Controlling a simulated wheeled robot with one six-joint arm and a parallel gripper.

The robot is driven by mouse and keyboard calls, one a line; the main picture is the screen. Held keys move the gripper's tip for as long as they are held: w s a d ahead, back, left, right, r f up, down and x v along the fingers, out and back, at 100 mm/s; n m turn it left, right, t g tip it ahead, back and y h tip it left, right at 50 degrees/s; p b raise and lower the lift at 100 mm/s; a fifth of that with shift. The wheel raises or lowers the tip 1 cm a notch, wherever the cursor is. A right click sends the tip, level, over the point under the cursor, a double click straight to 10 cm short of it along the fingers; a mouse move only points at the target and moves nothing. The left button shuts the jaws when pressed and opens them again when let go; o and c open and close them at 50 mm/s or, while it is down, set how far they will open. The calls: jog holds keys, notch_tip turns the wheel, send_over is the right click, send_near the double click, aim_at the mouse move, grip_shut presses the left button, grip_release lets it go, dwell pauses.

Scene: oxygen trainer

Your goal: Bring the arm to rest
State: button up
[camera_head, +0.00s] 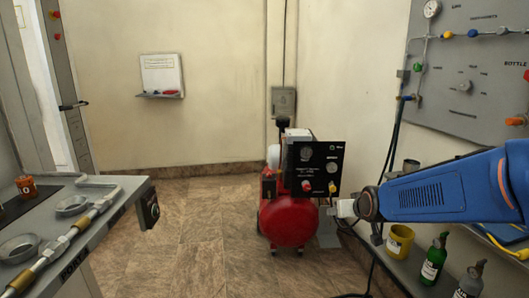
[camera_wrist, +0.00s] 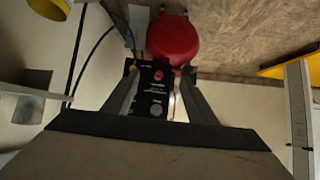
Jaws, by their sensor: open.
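My gripper (camera_wrist: 160,72) shows in the wrist view with its two fingers apart and nothing held between them. The red compressor (camera_wrist: 172,40) and its black control panel (camera_wrist: 156,92) appear beyond and between the fingers; I cannot tell the distance. In the head view my blue arm reaches in from the right edge, and its pale end is just right of the panel (camera_head: 318,165). The compressor's red tank (camera_head: 288,222) stands on the floor below. The fingers are not clear in the head view.
A right-hand bench holds a yellow cup (camera_head: 399,242), a green bottle (camera_head: 433,260) and a grey bottle (camera_head: 470,283) below my arm. A gauge board (camera_head: 465,85) hangs above. A left bench (camera_head: 105,232) carries pipe fittings. The tiled floor (camera_head: 200,225) between is clear.

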jog(key=s+d+g, duration=0.3)
jog(key=s+g, duration=0.2)
jog(key=s, duration=2.9)
jog(key=shift+f+g+h, duration=0.25)
jog(key=shift+g+h, duration=0.05)
